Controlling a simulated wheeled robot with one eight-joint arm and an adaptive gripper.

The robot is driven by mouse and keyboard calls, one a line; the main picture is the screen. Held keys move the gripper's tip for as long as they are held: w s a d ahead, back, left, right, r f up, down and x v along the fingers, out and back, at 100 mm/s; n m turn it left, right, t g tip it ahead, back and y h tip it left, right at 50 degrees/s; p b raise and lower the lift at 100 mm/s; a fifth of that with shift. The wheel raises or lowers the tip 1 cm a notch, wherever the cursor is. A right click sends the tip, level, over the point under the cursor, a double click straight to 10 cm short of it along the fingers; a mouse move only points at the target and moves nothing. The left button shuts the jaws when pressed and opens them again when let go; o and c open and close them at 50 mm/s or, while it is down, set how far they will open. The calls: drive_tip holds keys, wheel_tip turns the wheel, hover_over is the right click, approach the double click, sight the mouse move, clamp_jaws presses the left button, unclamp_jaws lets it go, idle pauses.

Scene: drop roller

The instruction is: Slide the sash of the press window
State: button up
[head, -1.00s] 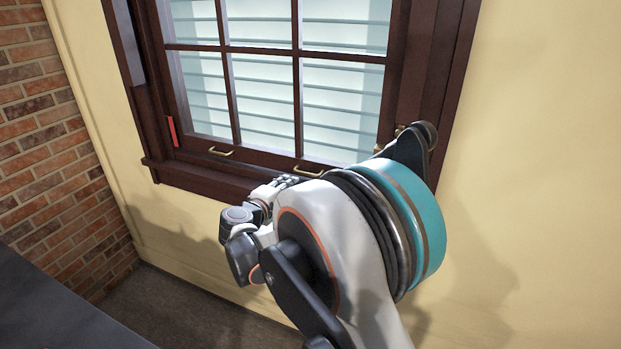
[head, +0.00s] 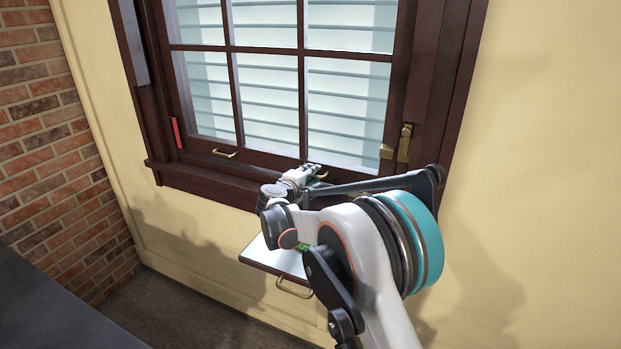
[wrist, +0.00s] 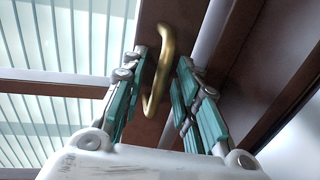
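The press window's sash (head: 268,155) is dark brown wood with glass panes in front of pale slats. Its bottom rail carries a left brass handle (head: 224,154) and a right brass handle (head: 322,175), which my gripper partly hides. My gripper (head: 312,169) is at the right handle in the head view. In the wrist view, the open gripper (wrist: 160,65) has one finger on each side of the brass handle (wrist: 163,60), with gaps visible. I cannot tell how deep the handle sits between the fingers. A brass latch (head: 404,144) sits on the right frame.
The sill (head: 200,181) runs below the sash. A red strip (head: 176,133) is on the left frame. A pale-topped panel with a brass handle (head: 265,257) juts out below, partly behind my arm. A dark surface (head: 55,300) fills the lower left, near a brick wall (head: 50,150).

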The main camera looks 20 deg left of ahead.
sight(315, 117)
drive_tip(key=shift+c, duration=0.6)
clamp_jaws()
wheel_tip(315, 117, up, 19)
drive_tip(key=p, duration=0.8)
drive_tip(key=shift+w+p, duration=0.1)
drive_tip(key=shift+p, duration=0.2)
drive_tip(key=shift+o, duration=0.6)
unclamp_jaws()
drive_tip(key=shift+s+r, duration=0.15)
drive_tip(key=shift+s, duration=0.1)
drive_tip(key=shift+w, duration=0.1)
